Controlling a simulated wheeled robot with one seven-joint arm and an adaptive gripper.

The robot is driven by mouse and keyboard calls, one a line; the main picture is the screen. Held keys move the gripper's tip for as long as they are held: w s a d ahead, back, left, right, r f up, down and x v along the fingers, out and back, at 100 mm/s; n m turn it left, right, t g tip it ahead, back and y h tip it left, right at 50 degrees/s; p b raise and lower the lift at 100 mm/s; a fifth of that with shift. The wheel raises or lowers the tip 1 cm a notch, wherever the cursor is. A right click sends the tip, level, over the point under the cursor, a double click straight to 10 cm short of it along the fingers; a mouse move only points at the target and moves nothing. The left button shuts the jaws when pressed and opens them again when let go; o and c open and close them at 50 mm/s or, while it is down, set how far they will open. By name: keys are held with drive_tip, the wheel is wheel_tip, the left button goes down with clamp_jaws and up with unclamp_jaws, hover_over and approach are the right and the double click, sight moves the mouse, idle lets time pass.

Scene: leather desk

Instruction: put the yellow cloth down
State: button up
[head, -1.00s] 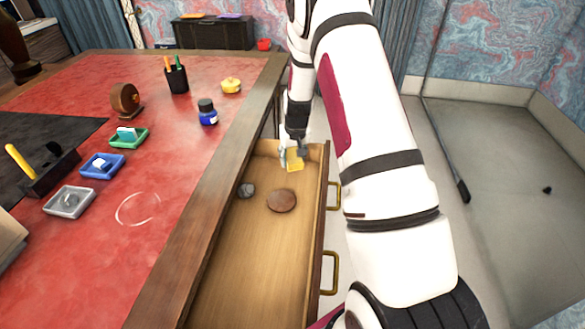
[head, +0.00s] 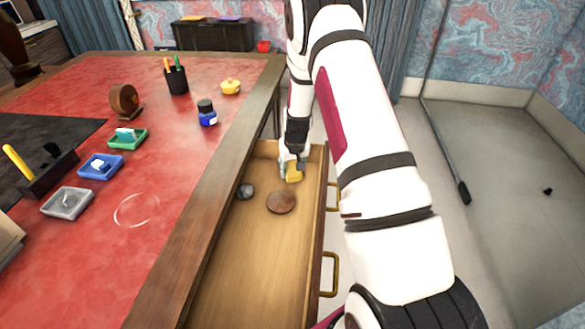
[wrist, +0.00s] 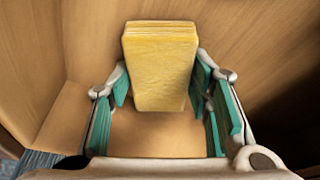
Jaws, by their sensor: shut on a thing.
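The yellow cloth (head: 293,174) is a folded block in the far end of the open wooden drawer (head: 255,265). In the wrist view the cloth (wrist: 160,62) stands between the two teal-padded fingers of my gripper (wrist: 162,95). My gripper (head: 292,168) is shut on the cloth and points down inside the drawer, close to its far end. In the wrist view, wooden drawer surfaces lie behind and below the cloth. I cannot tell whether the cloth touches the drawer floor.
In the drawer, a brown round disc (head: 281,202) and a small grey object (head: 245,191) lie nearer than the cloth. The front half of the drawer is clear. The red leather desk (head: 165,160) at left holds an ink bottle (head: 207,113), a pen cup (head: 176,78) and small trays.

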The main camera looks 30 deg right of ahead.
sight(295, 174)
drive_tip(key=o, duration=1)
drive_tip(key=shift+s+f, duration=0.2)
drive_tip(key=shift+f, duration=0.3)
drive_tip(key=shift+r, duration=0.15)
drive_tip(key=shift+r+p, duration=0.25)
drive_tip(key=shift+p, duration=0.05)
drive_tip(key=p+v, duration=0.2)
drive_tip(key=v, duration=1)
drive_tip(key=s+a+r+n, duration=0.1)
drive_tip(key=s+a+r, duration=0.4)
drive_tip(key=r, duration=0.2)
drive_tip(key=s+a+r+y, duration=0.1)
drive_tip(key=s+a+r, duration=0.3)
drive_tip(key=r, duration=0.3)
drive_tip(key=s+a+r+n, duration=0.1)
drive_tip(key=s+a+r, duration=0.4)
drive_tip(key=r, duration=0.2)
drive_tip(key=s+a+r+n, duration=0.1)
drive_tip(key=s+a, duration=0.2)
drive_tip(key=s, duration=0.9)
drive_tip(key=s+a+r+g, duration=0.1)
drive_tip(key=s+a+r, duration=0.1)
drive_tip(key=s, duration=1)
drive_tip(key=shift+a+r+n, duration=0.35)
drive_tip(key=shift+a+n, duration=0.05)
drive_tip(key=shift+a, duration=0.15)
